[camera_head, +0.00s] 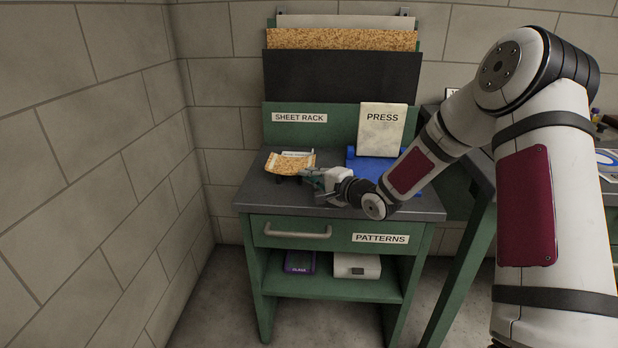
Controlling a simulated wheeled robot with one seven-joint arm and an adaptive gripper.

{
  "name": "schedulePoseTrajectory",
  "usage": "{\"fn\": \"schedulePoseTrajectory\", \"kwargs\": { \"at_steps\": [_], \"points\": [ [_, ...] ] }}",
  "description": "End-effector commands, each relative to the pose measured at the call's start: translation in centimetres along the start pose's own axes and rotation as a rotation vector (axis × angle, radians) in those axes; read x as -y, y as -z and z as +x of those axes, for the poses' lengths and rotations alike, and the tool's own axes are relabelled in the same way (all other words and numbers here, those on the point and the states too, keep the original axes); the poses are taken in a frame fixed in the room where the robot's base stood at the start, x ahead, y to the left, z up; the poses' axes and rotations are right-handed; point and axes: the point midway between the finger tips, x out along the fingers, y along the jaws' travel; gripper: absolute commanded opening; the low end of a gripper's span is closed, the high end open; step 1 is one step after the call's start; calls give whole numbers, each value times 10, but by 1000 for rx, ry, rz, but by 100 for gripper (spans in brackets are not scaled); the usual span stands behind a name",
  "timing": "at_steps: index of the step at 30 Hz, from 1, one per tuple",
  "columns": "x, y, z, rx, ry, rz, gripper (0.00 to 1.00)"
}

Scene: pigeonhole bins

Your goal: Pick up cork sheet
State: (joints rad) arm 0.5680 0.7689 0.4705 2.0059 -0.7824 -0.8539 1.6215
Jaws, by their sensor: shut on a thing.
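A small speckled tan cork sheet (290,163) shows above the left part of the dark cabinet top, looking slightly curved. My gripper (308,176) reaches in from the right and is shut on the cork sheet at its near right edge. The fingertips are small here, and the exact contact is hard to see. I cannot tell whether the sheet touches the cabinet top (258,192). A larger cork-patterned sheet (340,39) stands in the rack behind, between a pale sheet and a black sheet (340,76).
A green rack front (285,135) labelled SHEET RACK stands behind. A pale panel marked PRESS (382,130) stands over a blue base (362,160) to the right. Below are a drawer handle (297,232), a purple box (300,262) and a white box (357,266). A block wall is at left.

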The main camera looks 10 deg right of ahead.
Motion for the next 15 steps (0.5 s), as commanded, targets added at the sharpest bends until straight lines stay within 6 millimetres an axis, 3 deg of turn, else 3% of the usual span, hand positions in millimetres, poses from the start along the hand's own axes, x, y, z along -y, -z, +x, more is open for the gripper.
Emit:
{"fn": "schedulePoseTrajectory", "kwargs": {
  "at_steps": [5, 15],
  "points": [
    [-3, 0, -2, 0, -13, 4, 0],
    [21, 0, -6, 0, -11, 3, 0]
  ]
}}
